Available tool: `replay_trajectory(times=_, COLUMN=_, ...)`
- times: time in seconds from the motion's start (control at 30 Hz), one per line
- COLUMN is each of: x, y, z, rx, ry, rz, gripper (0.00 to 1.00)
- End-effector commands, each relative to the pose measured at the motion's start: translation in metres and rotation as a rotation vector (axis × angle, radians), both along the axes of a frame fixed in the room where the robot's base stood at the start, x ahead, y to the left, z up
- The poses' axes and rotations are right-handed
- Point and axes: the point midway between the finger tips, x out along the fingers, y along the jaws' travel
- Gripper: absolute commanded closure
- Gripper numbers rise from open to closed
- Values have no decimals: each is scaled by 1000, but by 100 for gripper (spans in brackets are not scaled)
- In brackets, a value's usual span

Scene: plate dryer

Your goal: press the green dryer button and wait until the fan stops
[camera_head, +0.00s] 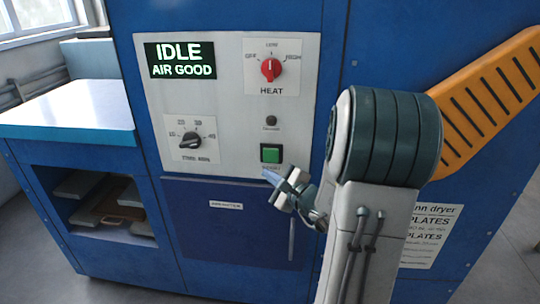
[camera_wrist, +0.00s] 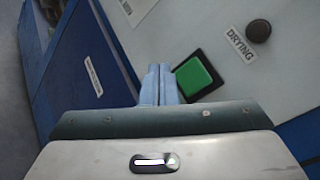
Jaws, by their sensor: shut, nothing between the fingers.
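The green dryer button (camera_head: 270,154) sits in a dark square frame low on the pale control panel (camera_head: 225,140). It also shows in the wrist view (camera_wrist: 194,74), just right of my fingertips. My gripper (camera_head: 268,174) is shut and empty, its tips just below the button in the head view; I cannot tell whether they touch the panel. The display (camera_head: 180,59) reads "IDLE" and "AIR GOOD" in green letters. A small dark lamp (camera_head: 271,120) above the button is unlit; beside it in the wrist view is a "DRYING" label (camera_wrist: 240,44). No fan is visible.
A red heat knob (camera_head: 271,69) and a black timer knob (camera_head: 190,140) are on the same panel. Below is a dark blue door (camera_head: 210,225) with a vertical handle. A pale-topped counter (camera_head: 65,112) stands left, and a sloping orange slotted part (camera_head: 490,95) projects at right.

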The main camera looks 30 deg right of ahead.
Motion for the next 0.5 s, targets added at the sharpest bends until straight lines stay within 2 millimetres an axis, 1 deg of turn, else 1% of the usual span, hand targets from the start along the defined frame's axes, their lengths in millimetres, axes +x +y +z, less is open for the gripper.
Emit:
replay_trajectory(times=0.03, x=7, y=-5, z=2, rx=1, ry=1, rz=1, gripper=100)
replay_trajectory(times=0.2, x=26, y=-17, z=0, rx=-1, ry=-1, rz=2, gripper=100)
replay_trajectory(times=0.3, x=35, y=-23, z=-1, rx=-1, ry=-1, rz=1, gripper=100)
replay_trajectory(times=0.5, x=43, y=-29, z=0, rx=0, ry=0, rz=0, gripper=100)
